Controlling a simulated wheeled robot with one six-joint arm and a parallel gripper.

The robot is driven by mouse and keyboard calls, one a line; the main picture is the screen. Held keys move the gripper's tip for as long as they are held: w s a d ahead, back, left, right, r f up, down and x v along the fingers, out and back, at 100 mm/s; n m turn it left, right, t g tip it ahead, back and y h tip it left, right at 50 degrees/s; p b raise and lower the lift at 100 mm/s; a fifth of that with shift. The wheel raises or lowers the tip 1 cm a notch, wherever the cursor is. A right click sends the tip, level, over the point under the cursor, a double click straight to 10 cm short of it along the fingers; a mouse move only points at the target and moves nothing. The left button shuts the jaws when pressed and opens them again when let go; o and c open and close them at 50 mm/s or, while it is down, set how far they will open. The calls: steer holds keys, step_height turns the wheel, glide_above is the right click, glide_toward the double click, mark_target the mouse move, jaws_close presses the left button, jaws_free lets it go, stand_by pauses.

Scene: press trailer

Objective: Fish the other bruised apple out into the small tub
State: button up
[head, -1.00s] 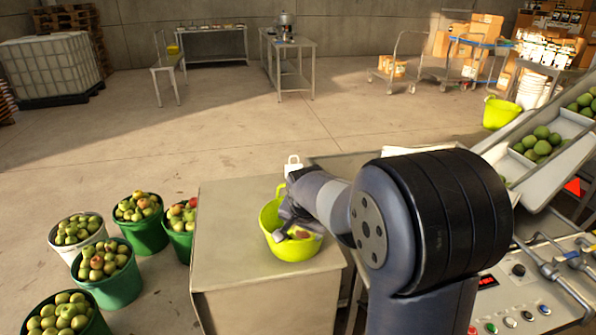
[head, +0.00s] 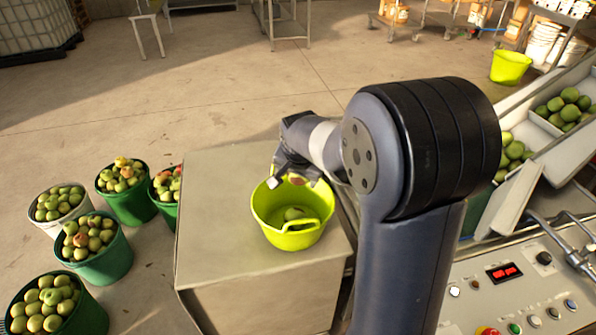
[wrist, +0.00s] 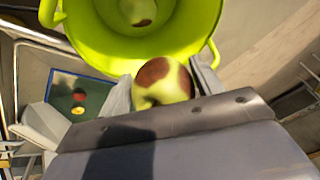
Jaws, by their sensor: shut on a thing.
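The lime-green tub (head: 268,228) stands on the grey box-like stand. It also shows in the wrist view (wrist: 190,42). An apple with a brown patch (wrist: 140,8) lies inside it, and shows in the head view as a greenish apple (head: 295,213). My gripper (head: 290,182) is at the tub's far rim, raised above the apple inside. It is shut on a yellow-green apple with large brown bruises (wrist: 163,84). In the head view only a small brownish part of the held apple shows between the fingers.
Several buckets of apples (head: 95,268) stand on the floor left of the stand (head: 210,240). A second lime-green tub (head: 510,67) is on the floor at back right. A chute with green apples (head: 530,165) and a control panel (head: 510,290) are at the right.

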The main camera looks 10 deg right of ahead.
mark_target(299, 178)
steer(key=shift+f+b, duration=0.85)
steer(key=shift+f, duration=0.95)
steer(key=o, duration=1.1)
steer(key=shift+o, duration=0.2)
steer(key=shift+r, duration=0.1)
steer(key=v, duration=1)
steer(key=shift+s+r, duration=0.15)
steer(key=shift+r, duration=0.25)
steer(key=shift+f, duration=0.1)
steer(key=x, duration=1)
steer(key=shift+f, duration=0.3)
step_height(299, 178, up, 3)
steer(key=shift+r+p, duration=0.2)
steer(key=shift+p, duration=1.05)
steer(key=shift+r+p, duration=0.35)
steer(key=shift+r, duration=0.25)
